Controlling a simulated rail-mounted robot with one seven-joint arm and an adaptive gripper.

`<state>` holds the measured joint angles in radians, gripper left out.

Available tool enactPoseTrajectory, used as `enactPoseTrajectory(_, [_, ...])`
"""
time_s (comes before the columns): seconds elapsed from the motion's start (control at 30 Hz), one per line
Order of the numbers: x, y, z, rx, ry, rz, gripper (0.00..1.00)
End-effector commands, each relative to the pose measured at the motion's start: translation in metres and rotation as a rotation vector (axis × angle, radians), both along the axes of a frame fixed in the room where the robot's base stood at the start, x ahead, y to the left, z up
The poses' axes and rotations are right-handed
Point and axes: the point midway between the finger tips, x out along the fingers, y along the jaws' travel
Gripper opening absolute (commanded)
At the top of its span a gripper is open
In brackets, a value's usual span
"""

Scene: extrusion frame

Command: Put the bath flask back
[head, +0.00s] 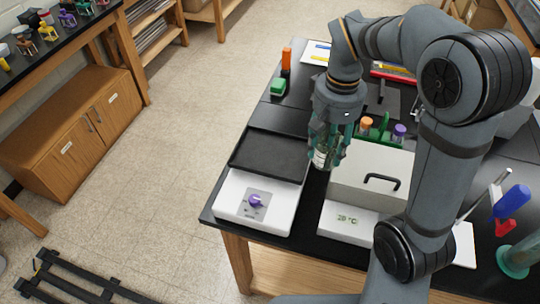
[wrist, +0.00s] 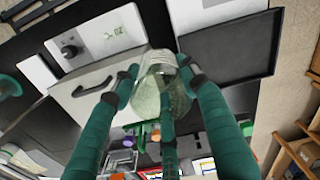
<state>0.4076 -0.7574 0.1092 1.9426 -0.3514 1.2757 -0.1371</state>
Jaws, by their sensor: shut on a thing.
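The flask (head: 321,157) is clear glass with a pale label. It also shows in the wrist view (wrist: 158,80), between my three green fingers. My gripper (head: 328,145) is shut on it and holds it between the black-topped device and the bath. Part of the flask is hidden by the fingers.
A white device (head: 230,200) with a purple knob and black platform (head: 268,158) stands left of the bath. A green rack (head: 378,130) with capped bottles stands behind it. A green block (head: 278,88) and an orange-topped item (head: 286,58) are farther back. The blue-handled tool (head: 513,200) stands at right.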

Motion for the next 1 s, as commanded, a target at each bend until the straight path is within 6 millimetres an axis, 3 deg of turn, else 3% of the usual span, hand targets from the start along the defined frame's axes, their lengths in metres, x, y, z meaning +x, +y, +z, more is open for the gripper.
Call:
enactPoseTrajectory(0.03, [0.015,0.006,0.002,0.001,-0.001,0.013,0.16])
enactPoseTrajectory(0.2, [0.048,0.015,0.008,0.002,-0.003,0.06,0.16])
enactPoseTrajectory(0.47, [0.069,0.024,0.01,0.004,-0.003,0.095,0.16])
enactPoseTrajectory(1.0, [0.104,0.122,-0.051,0.004,-0.001,0.096,0.16])
